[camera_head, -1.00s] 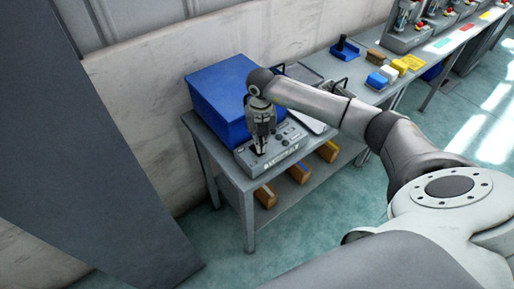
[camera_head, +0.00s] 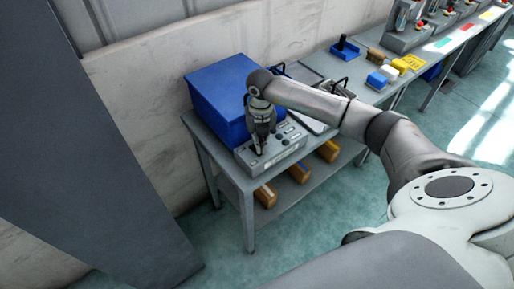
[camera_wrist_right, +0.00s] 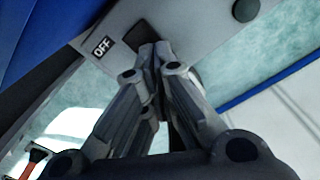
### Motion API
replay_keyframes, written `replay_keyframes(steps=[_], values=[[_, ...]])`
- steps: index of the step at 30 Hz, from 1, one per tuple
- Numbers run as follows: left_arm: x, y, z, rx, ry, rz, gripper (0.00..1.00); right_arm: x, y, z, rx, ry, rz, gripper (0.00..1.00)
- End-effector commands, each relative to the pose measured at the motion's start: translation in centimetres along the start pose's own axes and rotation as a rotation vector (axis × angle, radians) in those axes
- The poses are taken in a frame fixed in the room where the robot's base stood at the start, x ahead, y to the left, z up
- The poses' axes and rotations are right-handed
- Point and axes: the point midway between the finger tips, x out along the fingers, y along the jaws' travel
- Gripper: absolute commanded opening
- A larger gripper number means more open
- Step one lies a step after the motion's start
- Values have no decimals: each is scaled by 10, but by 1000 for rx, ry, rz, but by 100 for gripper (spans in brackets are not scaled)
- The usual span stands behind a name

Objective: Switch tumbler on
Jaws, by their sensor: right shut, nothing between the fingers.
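A grey control box (camera_head: 284,151) with buttons on its top stands at the near end of the table. My right gripper (camera_head: 259,151) is shut and points down at the left part of its top. The tumbler itself is not clearly visible; the fingers hide that part of the panel. I cannot tell whether they touch it. My left gripper is not in view.
A large blue bin (camera_head: 221,98) stands right behind the control box. Orange-brown boxes (camera_head: 299,172) lie on the lower shelf. Small blue, white and yellow blocks (camera_head: 388,73) lie farther along the table. A wall runs along the left.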

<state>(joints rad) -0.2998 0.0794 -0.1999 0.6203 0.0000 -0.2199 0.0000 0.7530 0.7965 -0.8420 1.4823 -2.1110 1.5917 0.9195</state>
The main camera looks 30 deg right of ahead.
Motion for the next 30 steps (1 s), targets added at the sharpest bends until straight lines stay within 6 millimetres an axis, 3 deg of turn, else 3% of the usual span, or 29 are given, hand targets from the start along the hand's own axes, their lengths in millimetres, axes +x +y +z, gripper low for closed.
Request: replay_keyframes(steps=[30], values=[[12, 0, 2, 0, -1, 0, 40, 16, 0, 0, 0, 1, 0, 0]])
